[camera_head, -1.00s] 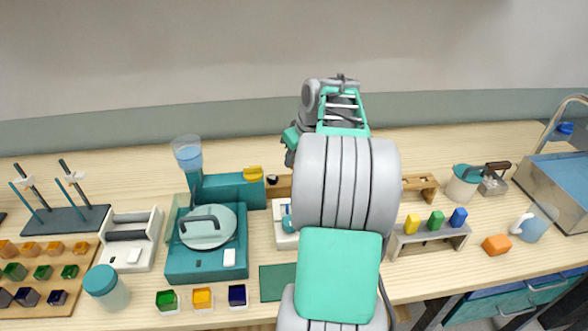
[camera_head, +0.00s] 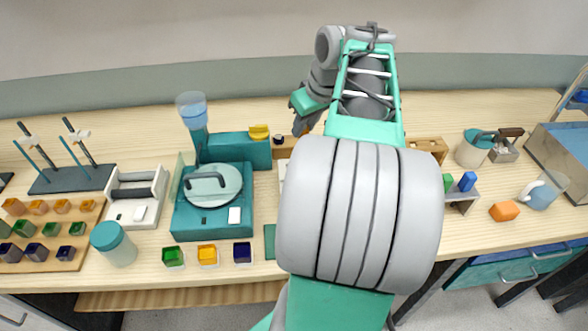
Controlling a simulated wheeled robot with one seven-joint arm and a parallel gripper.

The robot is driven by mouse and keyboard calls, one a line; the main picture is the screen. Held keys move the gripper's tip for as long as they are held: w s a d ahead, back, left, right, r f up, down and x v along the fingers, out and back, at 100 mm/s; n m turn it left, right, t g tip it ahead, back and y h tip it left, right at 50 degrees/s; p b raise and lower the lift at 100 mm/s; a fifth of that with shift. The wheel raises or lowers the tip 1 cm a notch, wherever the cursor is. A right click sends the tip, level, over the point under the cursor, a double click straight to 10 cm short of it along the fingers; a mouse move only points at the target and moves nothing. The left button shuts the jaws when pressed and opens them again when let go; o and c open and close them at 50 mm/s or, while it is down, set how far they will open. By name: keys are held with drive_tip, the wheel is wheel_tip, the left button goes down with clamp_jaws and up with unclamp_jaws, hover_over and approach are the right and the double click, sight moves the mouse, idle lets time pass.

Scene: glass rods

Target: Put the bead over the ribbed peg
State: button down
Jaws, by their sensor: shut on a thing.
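My gripper (camera_head: 303,117) is over the back of the bench, pointing down at the left of my forearm, just above a long wooden rack (camera_head: 425,144). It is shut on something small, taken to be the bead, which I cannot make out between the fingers. I cannot pick out the ribbed peg. The middle of the rack is hidden behind my arm.
A teal device with a round lidded top (camera_head: 212,187) stands left of my arm, with a teal block (camera_head: 240,151) behind it. A small black-topped piece (camera_head: 278,138) is left of the gripper. A beaker (camera_head: 543,189) stands at the right.

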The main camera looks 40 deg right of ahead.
drive_tip(key=shift+w+a+f+n+g+y+p, duration=0.1)
drive_tip(key=shift+w+a+f+n+y+p, duration=0.25)
drive_tip(key=shift+f+n, duration=0.9)
drive_tip(key=shift+w+a+f+n+g+y+p, duration=0.1)
drive_tip(key=shift+f+n+y+p, duration=0.55)
drive_tip(key=shift+f, duration=0.95)
drive_tip(key=shift+w+a+f+n+g+y+p, duration=0.1)
drive_tip(key=shift+w+a+f+n+y+p, duration=0.2)
drive_tip(key=shift+f+n, duration=1)
drive_tip(key=shift+f, duration=0.2)
drive_tip(key=shift+f+b, duration=2)
drive_tip(key=shift+f, duration=0.35)
drive_tip(key=c, duration=1.1)
unclamp_jaws()
drive_tip(key=shift+o, duration=0.2)
drive_tip(key=shift+r, duration=0.1)
